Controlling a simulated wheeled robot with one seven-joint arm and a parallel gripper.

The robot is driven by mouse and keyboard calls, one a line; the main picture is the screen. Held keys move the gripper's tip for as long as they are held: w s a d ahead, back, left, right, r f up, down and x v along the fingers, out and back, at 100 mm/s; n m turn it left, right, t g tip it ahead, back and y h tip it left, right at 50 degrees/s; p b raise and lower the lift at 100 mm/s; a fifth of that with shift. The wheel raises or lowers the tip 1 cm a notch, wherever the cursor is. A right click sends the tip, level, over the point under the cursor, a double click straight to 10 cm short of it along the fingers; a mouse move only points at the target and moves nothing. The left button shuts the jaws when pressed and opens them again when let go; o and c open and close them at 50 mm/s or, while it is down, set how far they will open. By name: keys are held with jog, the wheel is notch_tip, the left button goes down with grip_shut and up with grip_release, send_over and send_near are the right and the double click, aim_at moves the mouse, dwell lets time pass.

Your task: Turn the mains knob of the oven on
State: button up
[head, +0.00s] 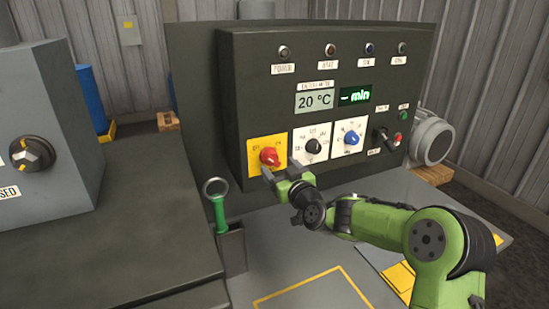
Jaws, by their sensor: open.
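The oven's control panel (240,90) is dark grey and stands at the centre. A red knob (269,156) on a yellow plate (254,146) sits at its lower left; I take it as the mains knob. The plate's lettering is too small to read surely. My gripper (275,171) is open and empty, just below and in front of the red knob, with its fingers pointing at the panel. I cannot tell whether a finger touches the knob. The display (315,101) reads 20 °C, and a green display (356,95) reads "- min".
A black knob (313,146) on a white plate and a blue knob (351,138) are right of the red one. A green-handled tool (219,212) stands in a holder (232,250) left of my gripper. A grey cabinet with a knob (33,154) is at far left.

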aim_at(274, 162)
jog(key=x, duration=0.3)
jog(key=shift+w+a, duration=0.15)
jog(key=shift+w, duration=0.2)
jog(key=shift+s, duration=0.1)
jog(key=c, duration=1)
jog(key=shift+c, duration=0.2)
